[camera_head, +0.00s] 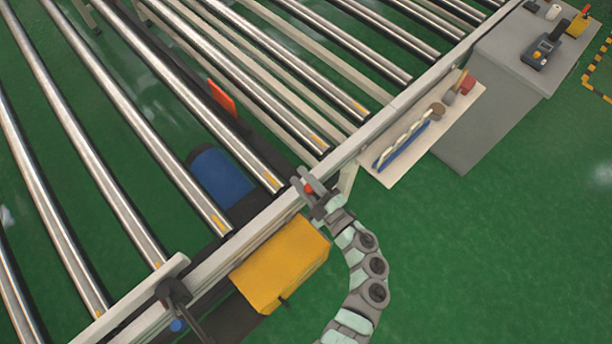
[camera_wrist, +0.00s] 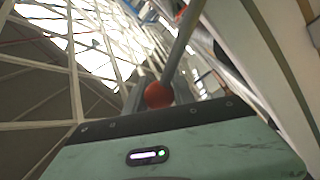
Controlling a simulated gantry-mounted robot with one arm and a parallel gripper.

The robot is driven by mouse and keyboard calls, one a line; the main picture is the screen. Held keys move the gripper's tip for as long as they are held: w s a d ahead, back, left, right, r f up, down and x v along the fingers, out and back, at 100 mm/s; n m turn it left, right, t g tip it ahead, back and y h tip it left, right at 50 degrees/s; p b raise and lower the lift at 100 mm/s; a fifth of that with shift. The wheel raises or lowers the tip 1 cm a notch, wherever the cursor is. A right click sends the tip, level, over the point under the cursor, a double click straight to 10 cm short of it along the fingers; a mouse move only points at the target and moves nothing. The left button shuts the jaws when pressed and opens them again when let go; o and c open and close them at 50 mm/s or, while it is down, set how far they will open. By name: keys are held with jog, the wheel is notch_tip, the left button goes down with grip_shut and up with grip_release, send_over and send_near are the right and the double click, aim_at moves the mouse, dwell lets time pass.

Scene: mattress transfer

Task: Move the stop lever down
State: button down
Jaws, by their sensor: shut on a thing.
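The stop lever shows as a red ball knob (camera_head: 309,188) at the conveyor's side rail, just above the yellow box. In the wrist view the red knob (camera_wrist: 158,94) sits right in front of the palm, with a grey bar running up and right beside it. My gripper (camera_head: 306,182) reaches up to the rail from below, with its fingers around the knob, and is shut on it. The fingers hide much of the lever, so its tilt is hard to tell.
The yellow box (camera_head: 282,264) hangs on the rail beside my wrist. Steel rollers (camera_head: 150,130), an orange plate (camera_head: 222,97) and a blue cylinder (camera_head: 220,176) lie beyond the rail. A shelf with tools (camera_head: 395,172) and a grey cabinet (camera_head: 500,95) stand right. Green floor at lower right is clear.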

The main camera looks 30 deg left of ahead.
jog(key=shift+f, duration=0.15)
jog(key=c, duration=1.1)
grip_release()
jog(key=shift+s, duration=0.1)
jog(key=shift+o, duration=0.2)
jog(key=r+v, duration=0.1)
jog(key=v, duration=0.9)
jog(key=shift+d+f, duration=0.35)
jog(key=shift+f, duration=0.1)
jog(key=shift+s, duration=0.15)
